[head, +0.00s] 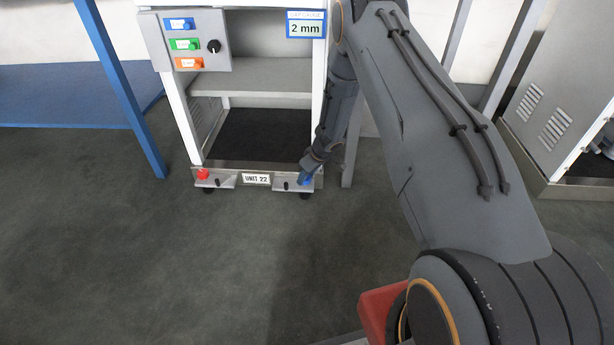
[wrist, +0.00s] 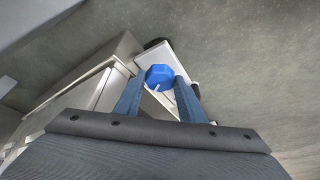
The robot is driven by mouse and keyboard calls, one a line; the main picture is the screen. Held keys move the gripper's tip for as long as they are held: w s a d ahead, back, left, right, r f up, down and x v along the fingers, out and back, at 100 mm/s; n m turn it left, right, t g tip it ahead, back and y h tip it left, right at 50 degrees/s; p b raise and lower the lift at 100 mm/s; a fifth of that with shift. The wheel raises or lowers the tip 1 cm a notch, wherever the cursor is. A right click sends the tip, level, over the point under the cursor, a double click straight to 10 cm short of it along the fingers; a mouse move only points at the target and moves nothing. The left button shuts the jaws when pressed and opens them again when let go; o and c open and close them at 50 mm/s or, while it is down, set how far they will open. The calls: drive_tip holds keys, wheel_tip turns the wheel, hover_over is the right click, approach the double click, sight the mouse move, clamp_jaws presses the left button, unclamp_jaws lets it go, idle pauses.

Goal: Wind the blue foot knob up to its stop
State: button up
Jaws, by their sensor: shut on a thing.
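The blue foot knob (wrist: 160,76) sits at the right end of the front rail of the dispenser unit, low near the floor. In the wrist view it is a faceted blue knob with a small pale mark on its near edge. My gripper (wrist: 162,88) is shut on it, one finger on each side. In the head view my gripper (head: 308,172) reaches down to the right front corner of the unit, and only a little of the blue knob (head: 305,181) shows below it. How high the knob is wound cannot be told.
A red knob (head: 203,174) is at the left end of the rail, with a "UNIT 22" plate (head: 256,179) between. A switch panel (head: 186,42) and a "2 mm" sign (head: 306,24) are above. A blue table (head: 70,95) stands left. The floor in front is clear.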

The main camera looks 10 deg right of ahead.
drive_tip(key=shift+w, duration=0.1)
drive_tip(key=o, duration=1)
drive_tip(key=shift+o, duration=0.2)
drive_tip(key=shift+s+m+h+p, duration=0.2)
drive_tip(key=shift+m+h+p, duration=0.3)
drive_tip(key=shift+m, duration=0.7)
drive_tip(key=m+p, duration=0.1)
drive_tip(key=p, duration=0.3)
drive_tip(key=shift+a+r, duration=0.15)
drive_tip(key=m+h+p, duration=0.1)
drive_tip(key=m+p, duration=0.1)
drive_tip(key=p, duration=0.3)
drive_tip(key=shift+a+t, duration=0.1)
drive_tip(key=shift+t, duration=0.2)
